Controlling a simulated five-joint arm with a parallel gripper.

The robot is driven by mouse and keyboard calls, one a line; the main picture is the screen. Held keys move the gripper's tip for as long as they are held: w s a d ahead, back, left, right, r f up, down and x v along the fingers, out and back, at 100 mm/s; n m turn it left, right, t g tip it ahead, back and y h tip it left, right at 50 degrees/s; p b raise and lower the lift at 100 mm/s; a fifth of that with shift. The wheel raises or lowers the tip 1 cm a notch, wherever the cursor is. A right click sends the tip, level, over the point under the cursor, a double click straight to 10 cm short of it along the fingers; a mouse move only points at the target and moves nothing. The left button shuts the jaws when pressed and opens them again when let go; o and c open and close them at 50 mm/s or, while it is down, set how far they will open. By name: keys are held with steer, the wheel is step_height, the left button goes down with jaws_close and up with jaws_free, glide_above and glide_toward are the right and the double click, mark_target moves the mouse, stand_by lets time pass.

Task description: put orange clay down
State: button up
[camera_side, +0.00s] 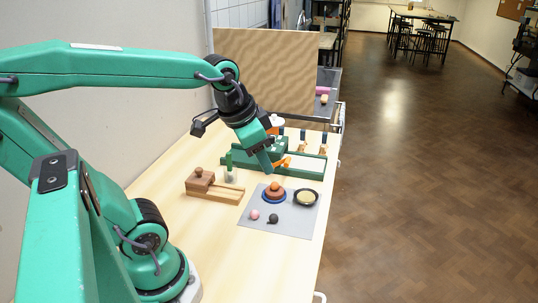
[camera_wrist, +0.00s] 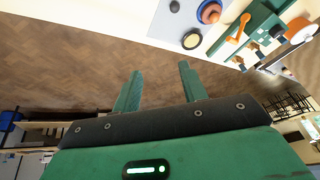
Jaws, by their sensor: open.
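The orange clay (camera_side: 275,186) is a small ball resting on top of a round brown piece on a blue dish (camera_side: 264,196), in the side view. The blue dish with its brown-orange load (camera_wrist: 209,12) shows at the top edge of the wrist view. My gripper (camera_side: 267,163) is above and slightly behind the dish in the side view, pointing down. In the wrist view my gripper (camera_wrist: 160,68) has its two green fingers spread apart, with nothing between them but floor behind. It is apart from the clay.
A grey mat (camera_side: 290,229) holds the dish, a pink ball (camera_side: 255,214), a dark ball (camera_side: 273,218) and a black bowl (camera_side: 305,197) with pale contents. A wooden block (camera_side: 200,180) sits left. A green rack (camera_side: 308,172) with tools stands behind. Bare tabletop lies in front.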

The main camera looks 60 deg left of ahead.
steer(key=shift+n+t, duration=0.5)
steer(key=shift+n, duration=0.4)
steer(key=s, duration=0.1)
steer(key=s+d, duration=0.2)
steer(key=shift+s+d+f, duration=0.15)
steer(key=shift+s+f, duration=0.2)
steer(key=shift+s, duration=0.05)
steer(key=shift+w, duration=0.1)
jaws_close()
steer(key=w+a+f+n+g, duration=0.2)
steer(key=w+a+g, duration=0.1)
steer(key=w+a, duration=0.65)
steer(key=w+a+f+n+g, duration=0.1)
steer(key=w+a+f+g, duration=0.1)
steer(key=w+a+f, duration=0.5)
step_height(320, 180, down, 2)
steer(key=shift+w+a+f+g, duration=0.25)
steer(key=shift+a+g, duration=0.05)
steer(key=shift+a, duration=0.95)
steer(key=shift+f, duration=0.15)
